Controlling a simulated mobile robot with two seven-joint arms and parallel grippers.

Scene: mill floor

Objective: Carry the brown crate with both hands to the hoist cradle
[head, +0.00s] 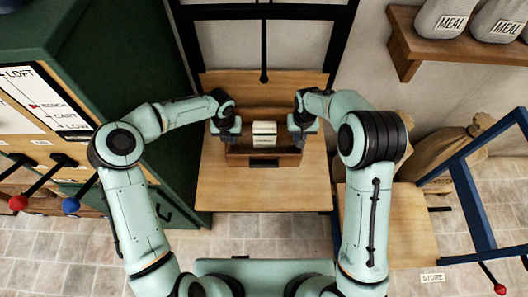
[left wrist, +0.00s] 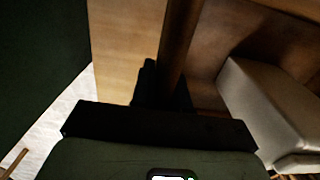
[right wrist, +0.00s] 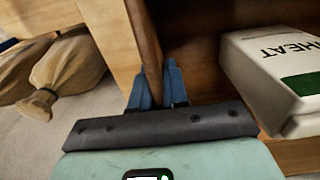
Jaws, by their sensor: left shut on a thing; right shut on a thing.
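The brown crate (head: 264,161) is over the wooden platform (head: 262,193) inside the black hoist frame (head: 185,38). I cannot tell whether it rests on the boards or hangs just above them. White packs (head: 264,133) are inside it. My left gripper (head: 226,139) is shut on its left wall; that wall runs between the dark fingers in the left wrist view (left wrist: 180,45). My right gripper (head: 302,138) is shut on its right wall, which shows between the blue fingers in the right wrist view (right wrist: 146,40). A pack there (right wrist: 280,85) reads "HEAT".
A green cabinet (head: 165,190) stands close on the left, with a level board (head: 40,100) and red and blue knobbed levers (head: 70,205). At right are a shelf with meal sacks (head: 415,50), floor sacks (head: 445,150) and a blue frame (head: 470,200). Bare platform lies in front of the crate.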

